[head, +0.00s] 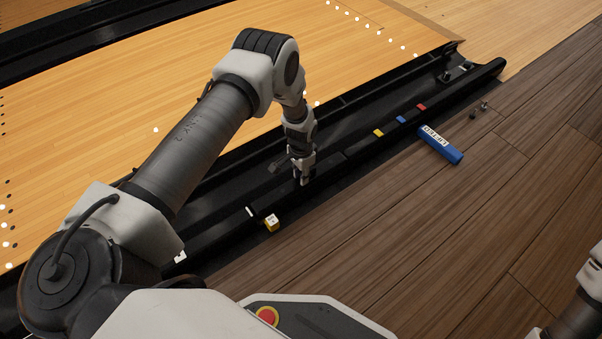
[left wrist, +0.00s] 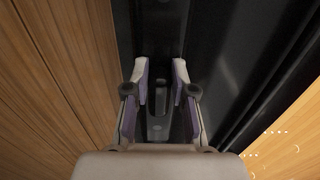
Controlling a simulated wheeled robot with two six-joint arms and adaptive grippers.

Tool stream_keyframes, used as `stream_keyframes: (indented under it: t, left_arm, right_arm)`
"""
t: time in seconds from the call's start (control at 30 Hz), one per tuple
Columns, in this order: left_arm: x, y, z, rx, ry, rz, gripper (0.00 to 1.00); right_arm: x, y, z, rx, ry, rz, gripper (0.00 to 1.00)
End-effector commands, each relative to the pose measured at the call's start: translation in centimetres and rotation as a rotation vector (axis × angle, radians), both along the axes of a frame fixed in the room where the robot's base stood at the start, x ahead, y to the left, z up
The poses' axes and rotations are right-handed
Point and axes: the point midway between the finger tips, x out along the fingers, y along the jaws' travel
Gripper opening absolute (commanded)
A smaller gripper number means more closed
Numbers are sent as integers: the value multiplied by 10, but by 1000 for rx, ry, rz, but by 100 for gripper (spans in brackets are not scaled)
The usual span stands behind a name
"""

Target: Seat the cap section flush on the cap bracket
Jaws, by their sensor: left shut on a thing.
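My left gripper (head: 303,181) points down over the black channel beside the lane. In the left wrist view, its two fingers (left wrist: 160,92) stand apart on either side of a narrow dark piece, and they are shut on it. I take this piece to be the cap section (left wrist: 161,127); it is black on black, so its ends and outline are hard to make out. I cannot pick out the cap bracket, and I cannot tell whether the piece touches or sits flush on anything below.
The black channel (head: 375,118) runs diagonally between the wooden lane (head: 390,42) and brown plank floor (head: 430,235). A blue labelled bar (head: 441,145) and small dark parts (head: 473,115) lie on the floor, which is otherwise open.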

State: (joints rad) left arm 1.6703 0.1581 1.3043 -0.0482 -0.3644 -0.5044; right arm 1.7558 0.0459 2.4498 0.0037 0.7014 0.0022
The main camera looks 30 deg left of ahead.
Motion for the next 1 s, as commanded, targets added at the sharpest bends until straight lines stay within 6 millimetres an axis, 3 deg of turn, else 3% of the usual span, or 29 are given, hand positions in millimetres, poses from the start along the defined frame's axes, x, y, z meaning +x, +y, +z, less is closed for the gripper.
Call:
stream_keyframes:
  t: [0.33, 0.37, 0.4, 0.43, 0.77, 0.87, 1.0]
  left_arm:
    - [0, 0, -3, 0, -1, 0, 0]
    - [0, 0, -3, 0, -1, 0, 35]
    - [0, 0, -3, 0, -1, 0, 49]
    - [0, 0, -3, 0, -1, 0, 54]
    - [0, 0, -1, 0, 0, 0, 54]
    - [1, 0, 10, 1, -1, 0, 54]
    - [2, 0, 43, 0, -3, 0, 54]
  right_arm:
    - [0, 0, 0, 0, 0, 0, 64]
    - [0, 0, 0, 0, 0, 0, 64]
    - [0, 0, 0, 0, 0, 0, 64]
    - [0, 0, 0, 0, 0, 0, 64]
    - [0, 0, 0, 0, 0, 0, 64]
    - [0, 0, 0, 0, 0, 0, 64]
    - [0, 0, 0, 0, 0, 0, 64]
